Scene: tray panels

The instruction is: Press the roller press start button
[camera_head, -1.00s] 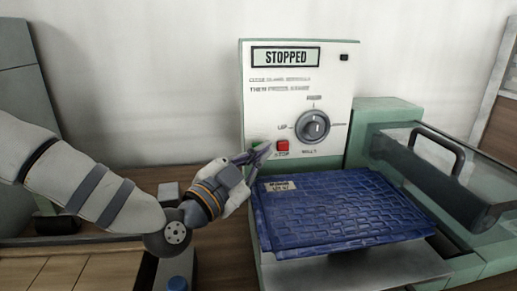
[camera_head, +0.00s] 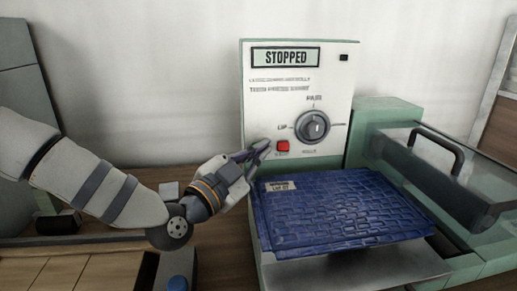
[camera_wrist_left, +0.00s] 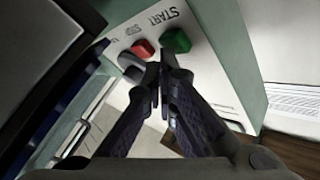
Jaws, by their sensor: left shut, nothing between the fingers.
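The roller press panel (camera_head: 325,75) stands upright with a display (camera_head: 285,56) reading STOPPED. In the left wrist view the green START button (camera_wrist_left: 176,40) sits beside the red STOP button (camera_wrist_left: 142,48). My left gripper (camera_head: 264,148) is shut and empty in front of the panel's lower left, left of the red button (camera_head: 283,146). In the wrist view its fingertips (camera_wrist_left: 165,62) lie just below the green button in the picture; I cannot tell whether they touch anything. In the head view the gripper hides the green button. My right gripper is not in view.
A dark dial (camera_head: 313,127) sits right of the buttons. A blue textured panel (camera_head: 345,205) lies on the press bed below them. The press's clear cover with a black handle (camera_head: 437,150) is at the right.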

